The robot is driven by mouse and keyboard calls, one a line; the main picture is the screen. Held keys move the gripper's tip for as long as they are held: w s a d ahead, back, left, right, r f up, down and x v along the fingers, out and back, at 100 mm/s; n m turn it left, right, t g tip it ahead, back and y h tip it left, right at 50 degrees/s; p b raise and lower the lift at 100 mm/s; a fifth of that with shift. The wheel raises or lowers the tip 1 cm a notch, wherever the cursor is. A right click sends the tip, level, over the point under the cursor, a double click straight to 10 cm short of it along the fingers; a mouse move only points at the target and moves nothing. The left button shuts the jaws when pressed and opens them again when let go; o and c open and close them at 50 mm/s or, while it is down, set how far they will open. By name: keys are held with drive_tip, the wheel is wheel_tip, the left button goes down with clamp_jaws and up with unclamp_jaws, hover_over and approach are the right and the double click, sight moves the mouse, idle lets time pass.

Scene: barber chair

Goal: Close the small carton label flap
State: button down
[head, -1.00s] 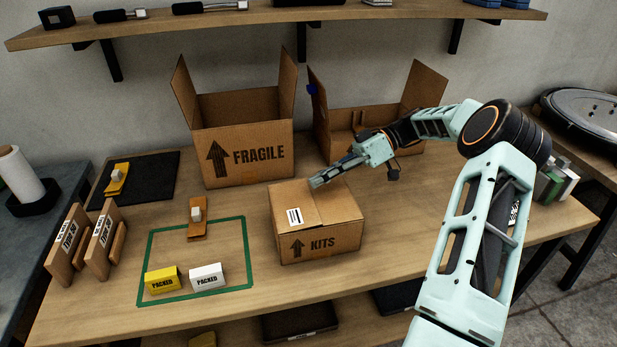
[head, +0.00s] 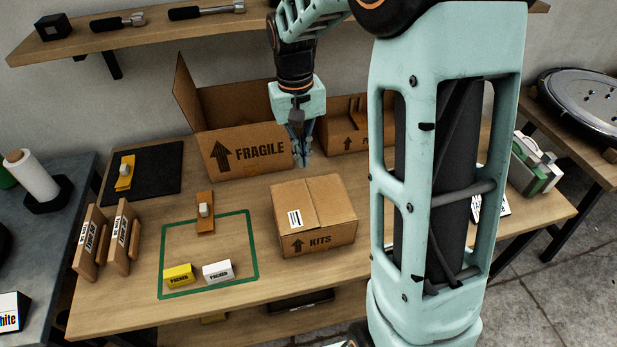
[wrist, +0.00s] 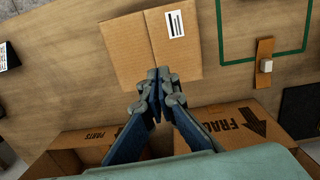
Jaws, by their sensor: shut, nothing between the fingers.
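The small carton marked KITS (head: 313,217) stands on the bench, and its top flaps lie flat with a seam between them. A white barcode label (head: 295,218) is on the left flap near the front edge; it also shows in the wrist view (wrist: 175,23). My gripper (head: 303,160) is shut and empty, pointing down above the bench just behind the carton. In the wrist view my shut fingertips (wrist: 158,75) overlap the carton's rear edge near the seam. I cannot tell whether they touch it.
The open FRAGILE box (head: 245,150) stands behind, left of my gripper. Another open box (head: 345,138) is behind on the right. A green outlined area (head: 250,245) with a yellow block (head: 179,275) and a white block (head: 218,271) lies to the left.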

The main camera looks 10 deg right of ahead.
approach(309, 200)
drive_tip(key=shift+m, duration=0.3)
wheel_tip(309, 200, down, 7)
drive_tip(key=shift+s+a+r, duration=0.1)
idle(0.4)
drive_tip(key=shift+f+b, duration=0.7)
drive_tip(key=shift+f, duration=0.15)
drive_tip(key=shift+s, duration=0.15)
drive_tip(key=shift+d, duration=0.2)
